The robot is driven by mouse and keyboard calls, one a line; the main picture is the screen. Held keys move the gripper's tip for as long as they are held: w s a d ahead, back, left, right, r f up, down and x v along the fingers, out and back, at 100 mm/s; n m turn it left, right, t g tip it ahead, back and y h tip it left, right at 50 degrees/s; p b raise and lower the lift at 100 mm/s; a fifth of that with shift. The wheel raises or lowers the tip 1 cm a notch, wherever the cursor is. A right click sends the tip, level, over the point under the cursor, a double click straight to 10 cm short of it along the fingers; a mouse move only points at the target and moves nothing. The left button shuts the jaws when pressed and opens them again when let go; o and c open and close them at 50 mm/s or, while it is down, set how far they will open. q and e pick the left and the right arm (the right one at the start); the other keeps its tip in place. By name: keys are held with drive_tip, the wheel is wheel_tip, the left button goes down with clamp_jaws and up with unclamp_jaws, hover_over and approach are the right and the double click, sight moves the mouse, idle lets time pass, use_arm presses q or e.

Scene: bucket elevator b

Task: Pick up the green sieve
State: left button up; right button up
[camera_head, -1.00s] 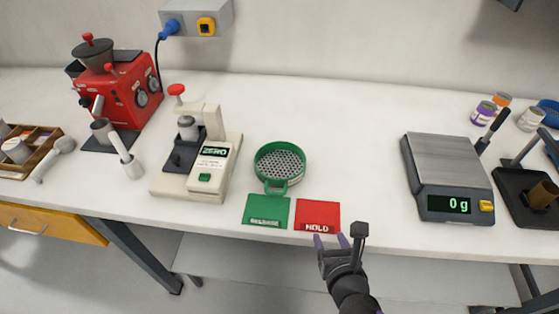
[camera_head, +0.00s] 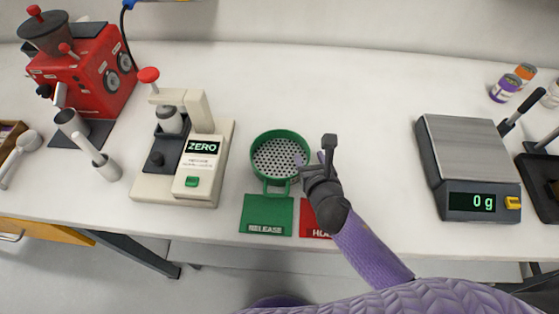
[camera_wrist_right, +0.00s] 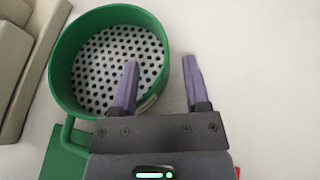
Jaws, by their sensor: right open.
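The green sieve (camera_head: 280,152) is a round green ring with a perforated metal bottom and a small loop handle toward the front. It sits on the white table just behind the green RELEASE card. My right gripper (camera_head: 325,158) is open and empty at the sieve's right side. In the right wrist view, the sieve (camera_wrist_right: 62,60) shows at the left. One purple finger of the gripper (camera_wrist_right: 160,85) overlaps the sieve's inside in the picture and the other is outside its right rim, so the rim lies between them. I cannot tell if they touch it. My left gripper is not in view.
The green RELEASE card (camera_head: 266,214) and the partly covered red HOLD card (camera_head: 312,222) lie at the table's front edge. A cream ZERO device (camera_head: 205,165) stands left of the sieve. A scale (camera_head: 470,165) reading 0 g stands right. The table between sieve and scale is clear.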

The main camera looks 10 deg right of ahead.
drive_tip(key=shift+x, duration=0.8)
drive_tip(key=shift+s, duration=0.1)
drive_tip(key=shift+c, duration=0.4)
clamp_jaws()
drive_tip(key=shift+r, duration=0.1)
